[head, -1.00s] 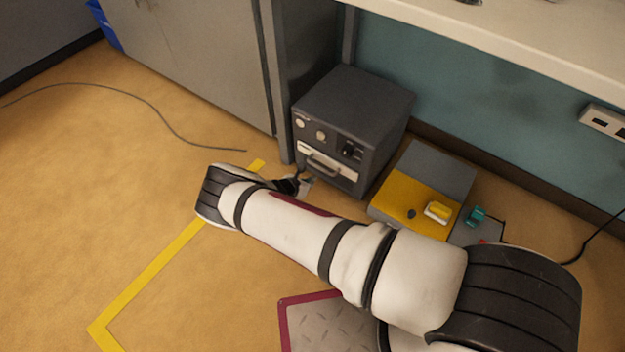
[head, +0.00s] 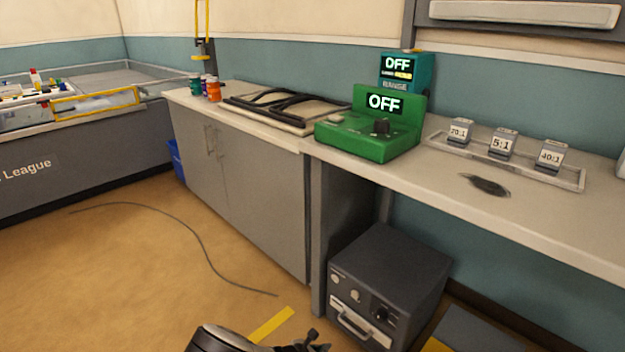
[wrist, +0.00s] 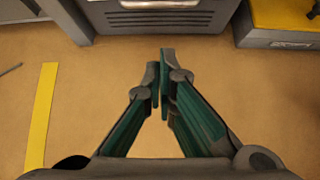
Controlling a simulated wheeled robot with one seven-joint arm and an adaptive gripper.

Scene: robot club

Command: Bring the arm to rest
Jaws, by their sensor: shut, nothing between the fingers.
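My gripper (wrist: 160,80) shows in the wrist view with its two green-sided fingers brought together and nothing between them. It hangs over the tan floor, in front of the dark grey box. In the head view only a part of my wrist and gripper (head: 305,342) shows at the bottom edge, low in front of the same box. The rest of my arm is out of this view.
The dark grey box (head: 390,275) with knobs and a handle stands under the bench (head: 480,215). A grey cabinet (head: 245,190) is left of it. A grey and yellow case (wrist: 285,15) lies to the right.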

